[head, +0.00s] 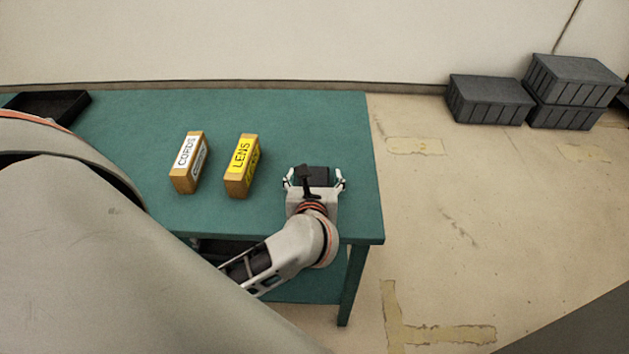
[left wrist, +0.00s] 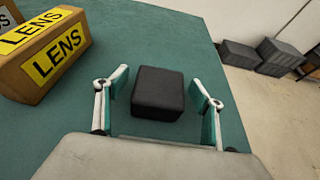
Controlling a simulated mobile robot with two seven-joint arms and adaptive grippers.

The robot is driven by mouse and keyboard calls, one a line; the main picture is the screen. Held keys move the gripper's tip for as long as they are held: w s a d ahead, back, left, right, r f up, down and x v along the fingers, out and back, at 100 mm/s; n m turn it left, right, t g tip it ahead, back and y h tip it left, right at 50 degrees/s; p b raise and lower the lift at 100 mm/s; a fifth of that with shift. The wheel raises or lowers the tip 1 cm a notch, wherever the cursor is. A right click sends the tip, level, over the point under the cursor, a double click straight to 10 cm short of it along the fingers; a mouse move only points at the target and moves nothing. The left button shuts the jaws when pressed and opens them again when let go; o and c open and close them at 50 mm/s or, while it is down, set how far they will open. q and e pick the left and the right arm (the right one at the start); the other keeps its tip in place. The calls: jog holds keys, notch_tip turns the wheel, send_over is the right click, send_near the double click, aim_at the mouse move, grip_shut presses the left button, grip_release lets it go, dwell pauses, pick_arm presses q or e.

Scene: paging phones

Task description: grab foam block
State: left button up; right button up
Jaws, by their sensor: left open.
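The foam block is a dark, nearly black block (left wrist: 158,92) on the green table, centred between the fingers in the left wrist view. In the head view the block (head: 313,175) shows just beyond my gripper, partly hidden by it. My left gripper (head: 314,181) is open over the right part of the table. In the left wrist view its fingers (left wrist: 160,100) stand on either side of the block, with a gap on each side, apart from it. My right gripper is not in view.
A yellow-labelled LENS box (head: 241,166) stands left of my gripper, with a white-labelled box (head: 188,163) farther left. A black tray (head: 48,105) is at the table's far left. Grey crates (head: 489,99) stand on the floor by the wall. The table (head: 310,120) is clear behind the block.

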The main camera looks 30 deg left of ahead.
pick_arm(q)
jog(key=c, duration=1)
jog(key=shift+r, duration=0.1)
